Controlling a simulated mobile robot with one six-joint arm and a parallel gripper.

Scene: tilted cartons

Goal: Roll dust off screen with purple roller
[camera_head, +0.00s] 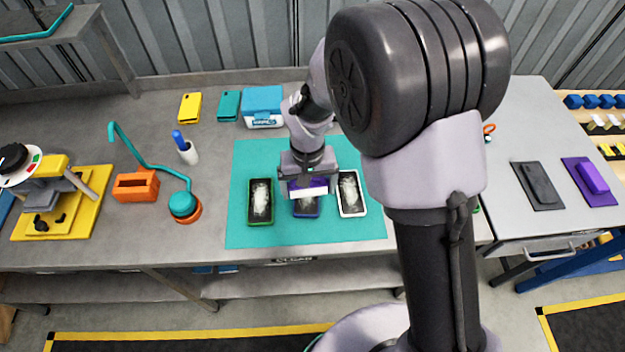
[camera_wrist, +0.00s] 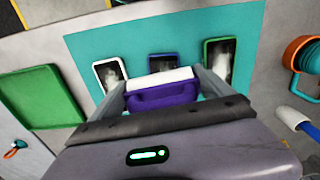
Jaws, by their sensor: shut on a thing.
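My gripper (camera_head: 308,176) is shut on the purple roller (camera_wrist: 165,96), which has a white roll (camera_wrist: 160,78) along its front. In the head view the roller (camera_head: 308,190) is over the middle phone, partly covering it; I cannot tell whether it touches. Three phones with dusty screens lie on a teal mat (camera_head: 240,160): a green-framed one (camera_head: 260,202) at left, a purple-framed one (camera_head: 306,208) in the middle, a white-framed one (camera_head: 350,194) at right.
A blue box (camera_head: 263,107), teal case (camera_head: 229,106) and yellow case (camera_head: 190,107) stand behind the mat. A side table at right bears a dark pad (camera_head: 538,186) and purple pad (camera_head: 589,182).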

